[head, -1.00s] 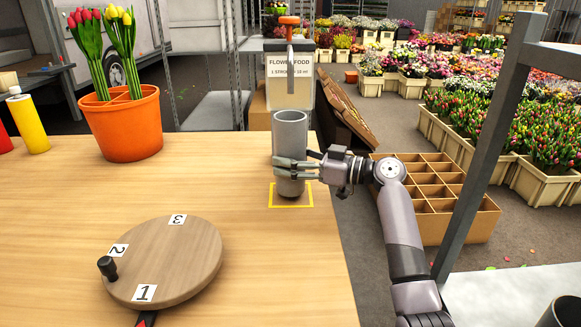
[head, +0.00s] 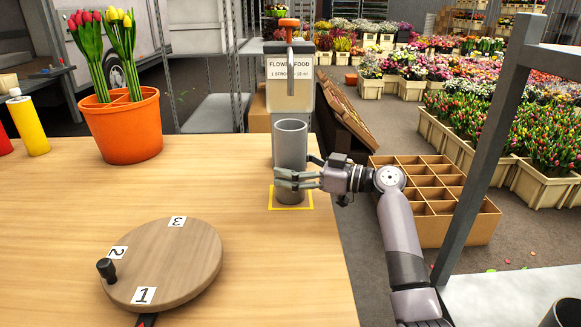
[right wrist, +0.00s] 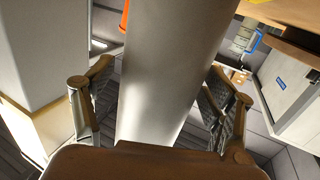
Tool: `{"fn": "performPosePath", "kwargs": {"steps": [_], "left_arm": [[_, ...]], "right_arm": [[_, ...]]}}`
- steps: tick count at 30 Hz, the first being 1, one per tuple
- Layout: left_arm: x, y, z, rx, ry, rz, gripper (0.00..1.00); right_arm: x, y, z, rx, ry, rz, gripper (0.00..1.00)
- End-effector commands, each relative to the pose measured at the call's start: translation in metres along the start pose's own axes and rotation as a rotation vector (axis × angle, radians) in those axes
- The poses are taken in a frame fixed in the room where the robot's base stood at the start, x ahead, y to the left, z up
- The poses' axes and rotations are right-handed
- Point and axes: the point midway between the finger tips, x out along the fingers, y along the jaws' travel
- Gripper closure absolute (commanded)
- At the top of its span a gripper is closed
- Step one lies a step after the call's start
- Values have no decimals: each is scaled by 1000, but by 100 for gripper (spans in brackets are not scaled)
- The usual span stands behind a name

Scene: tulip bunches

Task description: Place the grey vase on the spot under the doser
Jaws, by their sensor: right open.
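The grey vase (head: 290,146) stands upright inside the yellow square outline (head: 301,208) at the table's right part, just in front of the doser (head: 289,78) labelled flower food. My right gripper (head: 294,179) is open around the lower part of the vase, with its fingers on either side. In the right wrist view the vase (right wrist: 172,70) fills the middle between the two fingers (right wrist: 160,112), and gaps show on both sides of it. My left gripper is not in view.
A round wooden turntable (head: 175,268) with numbers lies at the front left. An orange pot (head: 127,128) with tulips, a yellow bottle (head: 29,125) and a divided crate (head: 460,225) are around. The wooden table (head: 240,165) is clear left of the vase.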

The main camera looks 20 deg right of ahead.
Motion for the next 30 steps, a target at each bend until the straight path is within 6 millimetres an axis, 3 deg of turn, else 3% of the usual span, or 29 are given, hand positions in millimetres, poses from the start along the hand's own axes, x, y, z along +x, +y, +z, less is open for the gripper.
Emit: {"fn": "performPosePath", "kwargs": {"steps": [9,15,30], "left_arm": [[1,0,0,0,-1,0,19],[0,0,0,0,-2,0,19],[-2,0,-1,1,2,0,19]], "right_arm": [[-48,0,1,-1,-3,2,22],[-70,0,0,-1,-1,0,22],[-73,0,0,-1,0,0,22]]}}
